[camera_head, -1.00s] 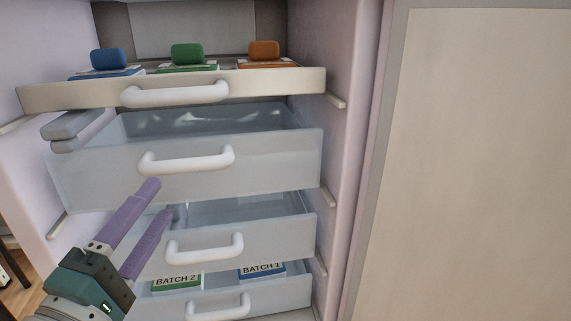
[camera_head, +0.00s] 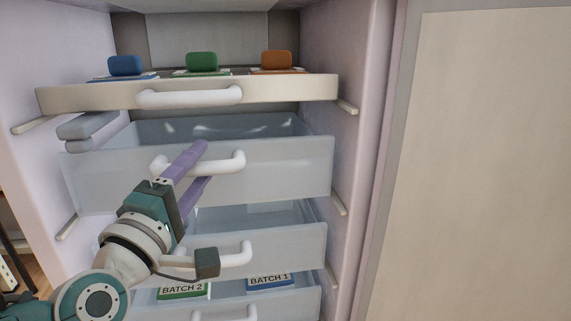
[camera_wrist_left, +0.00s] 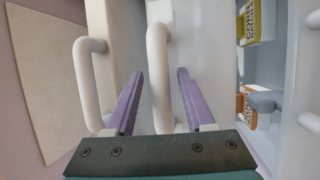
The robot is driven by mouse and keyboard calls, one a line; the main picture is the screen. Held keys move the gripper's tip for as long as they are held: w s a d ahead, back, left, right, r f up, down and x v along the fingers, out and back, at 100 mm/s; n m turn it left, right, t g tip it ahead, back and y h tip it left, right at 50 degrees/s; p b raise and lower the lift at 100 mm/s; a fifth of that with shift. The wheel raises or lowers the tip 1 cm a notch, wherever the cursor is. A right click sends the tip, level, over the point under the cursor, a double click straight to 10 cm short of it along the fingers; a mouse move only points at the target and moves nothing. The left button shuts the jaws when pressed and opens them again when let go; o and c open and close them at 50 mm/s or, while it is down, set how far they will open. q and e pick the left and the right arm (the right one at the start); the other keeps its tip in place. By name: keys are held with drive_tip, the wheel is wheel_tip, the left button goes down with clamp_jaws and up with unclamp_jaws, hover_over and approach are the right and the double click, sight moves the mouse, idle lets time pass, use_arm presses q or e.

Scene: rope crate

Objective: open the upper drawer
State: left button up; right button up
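The upper translucent drawer (camera_head: 290,170) sits below a beige tray in the head view. Its interior shows over its front edge. Its white bar handle (camera_head: 225,164) is partly hidden by my left gripper (camera_head: 204,163), whose purple fingers reach across it. In the left wrist view, a white handle bar (camera_wrist_left: 158,45) runs between the two fingers of my left gripper (camera_wrist_left: 160,75). Gaps show on both sides of the bar, so the gripper is open around it. My right gripper is in neither view.
The beige tray (camera_head: 290,90) above carries blue, green and orange blocks and has its own handle (camera_head: 190,97). Below are a translucent drawer (camera_head: 300,240) and a lowest drawer with cards marked BATCH 2 (camera_head: 183,291) and BATCH 1 (camera_head: 268,282). Cabinet walls stand at both sides.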

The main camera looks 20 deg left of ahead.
use_arm(q)
clamp_jaws()
idle(1.2)
